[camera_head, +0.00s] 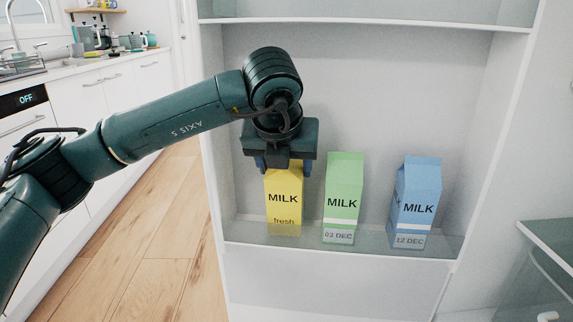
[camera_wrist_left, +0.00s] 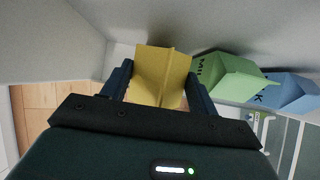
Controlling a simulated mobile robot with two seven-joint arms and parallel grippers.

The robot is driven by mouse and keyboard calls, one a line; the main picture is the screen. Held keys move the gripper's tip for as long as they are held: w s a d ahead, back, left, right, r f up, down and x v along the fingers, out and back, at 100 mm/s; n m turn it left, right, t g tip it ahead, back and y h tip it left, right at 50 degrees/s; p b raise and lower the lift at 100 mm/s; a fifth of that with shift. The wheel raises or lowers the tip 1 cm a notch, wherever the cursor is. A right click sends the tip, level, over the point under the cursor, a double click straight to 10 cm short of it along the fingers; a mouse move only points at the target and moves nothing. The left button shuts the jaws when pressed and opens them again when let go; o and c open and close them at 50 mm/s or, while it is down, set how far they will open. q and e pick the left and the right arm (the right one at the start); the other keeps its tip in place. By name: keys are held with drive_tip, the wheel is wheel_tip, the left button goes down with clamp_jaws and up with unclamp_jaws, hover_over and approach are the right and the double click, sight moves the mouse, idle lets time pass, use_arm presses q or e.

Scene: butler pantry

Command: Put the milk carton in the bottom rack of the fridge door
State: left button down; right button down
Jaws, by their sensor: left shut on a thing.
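A yellow milk carton (camera_head: 284,205) labelled "MILK fresh" stands upright in the bottom rack (camera_head: 345,252) of the fridge door, at its left end. My left gripper (camera_head: 283,166) comes from above and is shut on the top of this carton. In the left wrist view the yellow carton (camera_wrist_left: 160,76) sits between the two fingers of the left gripper (camera_wrist_left: 158,88). My right gripper is not in view.
A clear front rail runs along the rack. A shelf (camera_head: 380,23) crosses the door above. A glass-fronted drawer (camera_head: 545,265) is at the lower right. A counter with a sink (camera_head: 20,66) and an oven panel (camera_head: 24,99) stand at the left, beside wooden floor.

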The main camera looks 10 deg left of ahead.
use_arm(q)
drive_tip(key=shift+w+f+g+b, duration=0.5)
drive_tip(key=shift+w+f+g, duration=0.25)
drive_tip(key=shift+w+g, duration=0.3)
drive_tip(key=shift+c, duration=2.1)
unclamp_jaws()
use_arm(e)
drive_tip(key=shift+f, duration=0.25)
use_arm(q)
drive_tip(key=shift+r, duration=0.1)
